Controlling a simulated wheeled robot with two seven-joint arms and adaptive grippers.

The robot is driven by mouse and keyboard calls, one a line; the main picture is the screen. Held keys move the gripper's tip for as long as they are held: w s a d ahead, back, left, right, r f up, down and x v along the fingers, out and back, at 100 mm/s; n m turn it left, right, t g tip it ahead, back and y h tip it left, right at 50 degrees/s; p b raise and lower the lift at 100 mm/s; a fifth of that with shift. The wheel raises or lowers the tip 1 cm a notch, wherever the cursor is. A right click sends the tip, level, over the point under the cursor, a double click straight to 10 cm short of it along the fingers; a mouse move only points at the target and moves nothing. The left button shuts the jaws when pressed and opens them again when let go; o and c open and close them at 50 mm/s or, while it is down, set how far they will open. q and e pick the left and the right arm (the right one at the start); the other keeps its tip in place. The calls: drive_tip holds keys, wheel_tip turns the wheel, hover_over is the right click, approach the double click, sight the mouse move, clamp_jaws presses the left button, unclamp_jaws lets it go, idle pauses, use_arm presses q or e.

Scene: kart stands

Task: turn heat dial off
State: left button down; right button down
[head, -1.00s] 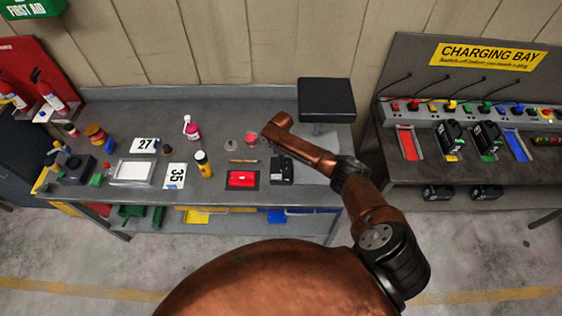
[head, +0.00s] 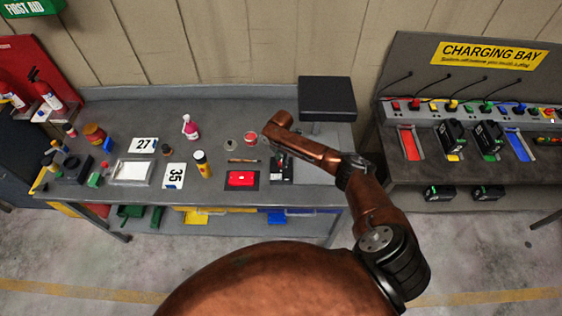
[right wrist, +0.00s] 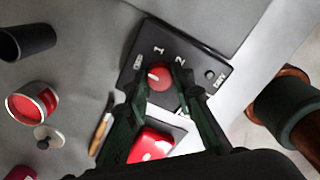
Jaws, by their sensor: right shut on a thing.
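The heat dial (right wrist: 160,76) is a round red knob with a white pointer mark, on a dark control box (right wrist: 203,36) marked 1 and 2, with a small label at the left. The white mark faces left in the right wrist view, towards that small label. My right gripper (right wrist: 163,86) has its two dark fingers on either side of the dial and is shut on it. In the head view the dark box (head: 284,180) stands near the workbench's front right, partly under my right arm. My left gripper is not in view.
A bright red block (head: 241,179), a wooden-handled tool (head: 243,161) and a red tin (head: 250,139) lie close by on the workbench (head: 222,110). A raised black plate (head: 327,96) stands behind the box. The charging bay (head: 490,54) is at the right.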

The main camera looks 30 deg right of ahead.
drive_tip(key=shift+w+r+n, duration=0.1)
drive_tip(key=shift+n, duration=0.2)
idle(0.4)
drive_tip(key=c, duration=1.7)
unclamp_jaws()
drive_tip(key=shift+o, duration=0.2)
wheel_tip(320, 180, up, 7)
drive_tip(key=shift+r, duration=0.2)
